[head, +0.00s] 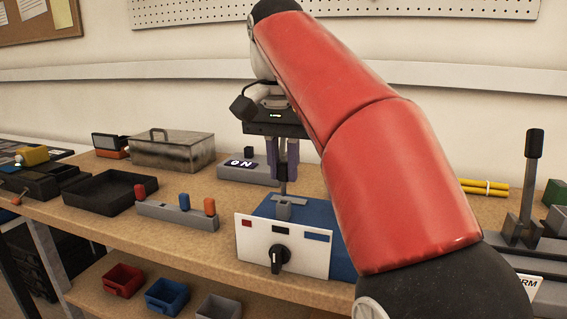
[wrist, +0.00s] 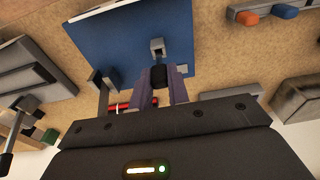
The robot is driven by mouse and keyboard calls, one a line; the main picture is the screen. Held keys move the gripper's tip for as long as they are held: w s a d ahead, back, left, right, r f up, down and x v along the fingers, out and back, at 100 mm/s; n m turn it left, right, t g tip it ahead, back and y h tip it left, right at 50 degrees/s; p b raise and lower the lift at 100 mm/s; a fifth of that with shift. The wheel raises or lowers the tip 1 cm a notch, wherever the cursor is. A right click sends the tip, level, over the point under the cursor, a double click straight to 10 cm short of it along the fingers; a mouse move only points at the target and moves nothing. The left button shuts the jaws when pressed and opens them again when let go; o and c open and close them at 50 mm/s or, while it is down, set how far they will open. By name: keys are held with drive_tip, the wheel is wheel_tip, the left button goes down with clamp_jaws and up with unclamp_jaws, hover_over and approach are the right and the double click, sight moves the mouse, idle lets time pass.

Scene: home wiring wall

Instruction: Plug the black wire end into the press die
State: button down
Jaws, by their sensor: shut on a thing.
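My gripper (head: 283,172) is shut above the blue box (head: 262,208) with the white front panel. In the wrist view its purple fingers (wrist: 160,88) close on the black wire end (wrist: 159,76). A thin dark piece (head: 283,188) points down below the fingertips in the head view. A small grey block (head: 288,211) on the blue top looks like the press die; it also shows in the wrist view (wrist: 157,47), just beyond the black end. Whether the two touch is unclear.
A grey rack (head: 175,216) holds upright blue and orange ends. A black tray (head: 109,192) and metal box (head: 172,150) stand behind left. A block marked "ON" (head: 246,172) is behind the blue box. A lever device (head: 527,220) stands right.

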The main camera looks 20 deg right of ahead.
sight(284, 181)
drive_tip(key=shift+f+b, duration=1)
drive_tip(key=shift+f, duration=0.8)
drive_tip(key=c, duration=1.3)
unclamp_jaws()
drive_tip(key=shift+o, duration=0.2)
drive_tip(key=shift+r, duration=0.2)
drive_tip(key=r+p, duration=0.1)
drive_tip(key=r, duration=0.1)
drive_tip(key=r+p, duration=0.1)
drive_tip(key=r, duration=0.2)
drive_tip(key=r+p, duration=0.1)
drive_tip(key=r, duration=0.1)
drive_tip(key=shift+s+a+r+p, duration=0.25)
drive_tip(key=shift+s+a+p, duration=0.05)
drive_tip(key=shift+s+p, duration=0.1)
